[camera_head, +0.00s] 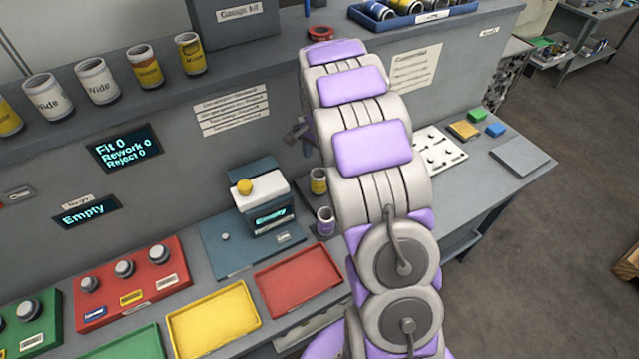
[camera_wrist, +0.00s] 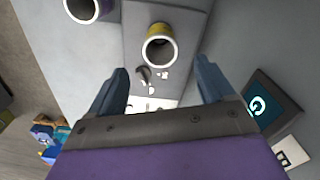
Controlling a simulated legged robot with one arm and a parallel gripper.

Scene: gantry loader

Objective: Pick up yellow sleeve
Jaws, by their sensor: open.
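A yellow sleeve (camera_head: 318,182) with a pale rim and dark base stands upright on the bench, just left of my arm. It also shows in the wrist view (camera_wrist: 159,48), where I look into its open top. A purple sleeve (camera_head: 325,223) with a white rim stands in front of it; in the wrist view this sleeve (camera_wrist: 82,9) is at the upper left. My gripper (camera_wrist: 160,77) is open and empty. Its two blue-grey fingers are spread wide, with the yellow sleeve beyond the tips, roughly centred between them. In the head view my arm hides most of the gripper.
A gauge box (camera_head: 264,196) with a yellow knob stands left of the sleeves. Red (camera_head: 299,281) and yellow (camera_head: 213,321) trays lie in front. Several white and yellow sleeves stand on the upper shelf (camera_head: 222,85). A white plate (camera_head: 437,150) and coloured blocks lie right of my arm.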

